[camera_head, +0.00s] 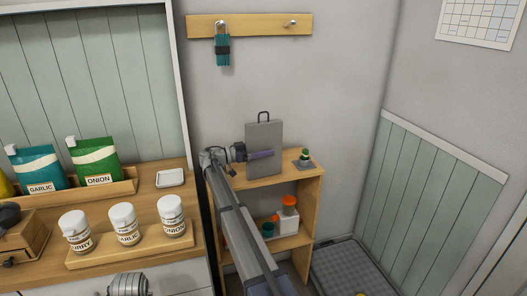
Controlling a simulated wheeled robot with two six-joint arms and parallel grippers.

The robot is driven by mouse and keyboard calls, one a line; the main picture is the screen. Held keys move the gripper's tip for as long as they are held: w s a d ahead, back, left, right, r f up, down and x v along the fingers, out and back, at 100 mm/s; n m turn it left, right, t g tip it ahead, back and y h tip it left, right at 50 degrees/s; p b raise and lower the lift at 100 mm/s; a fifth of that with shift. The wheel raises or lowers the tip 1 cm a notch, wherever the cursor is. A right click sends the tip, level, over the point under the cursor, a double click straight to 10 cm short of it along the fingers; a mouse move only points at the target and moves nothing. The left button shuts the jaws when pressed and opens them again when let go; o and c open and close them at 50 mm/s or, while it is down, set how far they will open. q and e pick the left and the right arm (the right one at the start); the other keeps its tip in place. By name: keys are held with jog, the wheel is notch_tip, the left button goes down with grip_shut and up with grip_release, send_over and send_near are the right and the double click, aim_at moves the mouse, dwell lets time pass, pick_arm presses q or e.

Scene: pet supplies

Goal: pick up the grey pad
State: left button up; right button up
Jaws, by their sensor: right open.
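A flat grey pad (264,137) with a dark loop handle on top stands upright on the small wooden shelf unit. My right gripper (262,154) is at the front of this pad, its purplish-grey finger reaching across the pad's face. It is open; I cannot tell whether it touches the pad. My right arm covers the left part of the shelf unit.
The wooden shelf unit (312,184) also bears a small green-topped item (304,155) right of the pad. A white orange-capped container (287,214) stands on its lower shelf. A dark grey floor tray (350,268) lies right. A counter with jars (123,223) is left.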

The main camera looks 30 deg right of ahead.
grip_shut()
dwell(0.5)
